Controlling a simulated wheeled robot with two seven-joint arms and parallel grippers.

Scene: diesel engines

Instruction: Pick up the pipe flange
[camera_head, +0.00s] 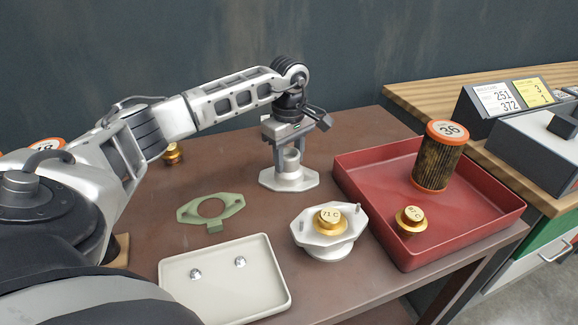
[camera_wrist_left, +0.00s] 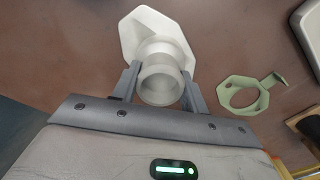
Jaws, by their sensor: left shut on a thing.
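The pipe flange (camera_head: 289,179) is pale grey, with a flat angular base and a round upright neck. It stands upright on the brown table and looks to be resting on it. My left gripper (camera_head: 290,143) points down from above and is shut on the neck. In the left wrist view the neck of the flange (camera_wrist_left: 162,58) sits between the two fingers (camera_wrist_left: 161,92), one on each side. The gripper body hides the top of the neck in the head view. My right gripper does not show.
A green gasket (camera_head: 182,213) lies left of the flange. A pale tray (camera_head: 225,295) with two bolts is in front. A white housing (camera_head: 325,251) holds a brass 71 C part (camera_head: 330,220). A red tray (camera_head: 365,215) at right holds a filter (camera_head: 438,160) and a brass part (camera_head: 410,220).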

